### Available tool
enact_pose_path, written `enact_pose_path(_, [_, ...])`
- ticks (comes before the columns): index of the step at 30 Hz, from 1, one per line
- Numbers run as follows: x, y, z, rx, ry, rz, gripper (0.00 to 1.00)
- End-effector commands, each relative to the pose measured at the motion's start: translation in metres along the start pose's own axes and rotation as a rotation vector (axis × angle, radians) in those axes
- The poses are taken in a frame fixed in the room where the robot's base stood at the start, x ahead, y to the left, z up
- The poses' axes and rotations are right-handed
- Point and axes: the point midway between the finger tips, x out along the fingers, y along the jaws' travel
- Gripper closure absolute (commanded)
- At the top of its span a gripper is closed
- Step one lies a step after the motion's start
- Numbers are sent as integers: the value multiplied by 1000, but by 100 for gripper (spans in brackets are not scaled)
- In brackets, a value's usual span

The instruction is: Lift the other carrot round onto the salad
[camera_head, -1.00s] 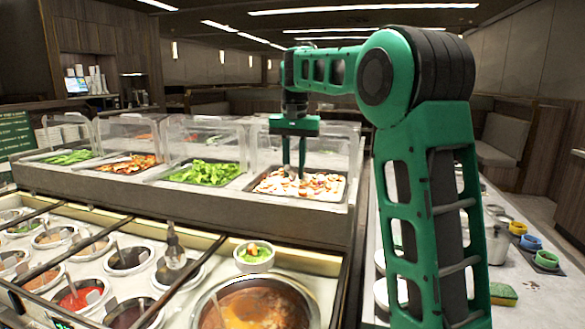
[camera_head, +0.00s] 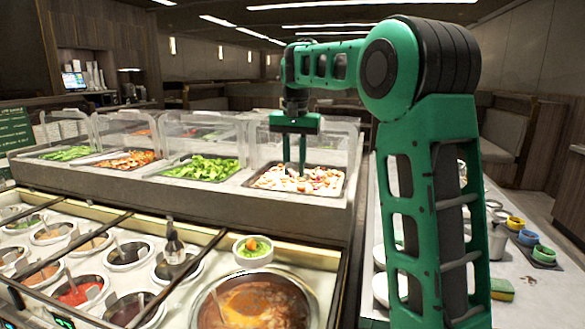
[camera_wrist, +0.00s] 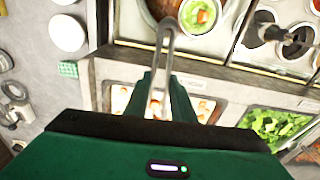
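The salad is in a small white bowl (camera_head: 252,251) on the counter behind the soup pot, green with orange on top. It also shows at the top of the wrist view (camera_wrist: 201,14). My gripper (camera_head: 295,172) points down into the tray of pale and orange pieces (camera_head: 262,186). Its green fingers are apart. In the wrist view, orange rounds (camera_wrist: 203,103) lie among pale pieces in this tray, beside the right finger. A grey bent bar (camera_wrist: 166,45) passes between the fingers and partly hides the pieces there. I see no piece held.
A large soup pot (camera_head: 204,311) stands in front of the bowl. Several sauce wells (camera_head: 80,291) lie to the left. A tray of green leaves (camera_head: 202,169) is left of my gripper. Clear guards (camera_head: 335,145) stand behind the trays. A side counter (camera_head: 530,286) is at right.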

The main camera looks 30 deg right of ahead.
Motion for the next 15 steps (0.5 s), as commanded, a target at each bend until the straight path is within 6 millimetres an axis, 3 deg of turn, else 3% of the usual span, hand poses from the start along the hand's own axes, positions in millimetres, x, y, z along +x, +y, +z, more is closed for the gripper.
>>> enact_pose_path(15, [16,1,1,1,-1,0,81])
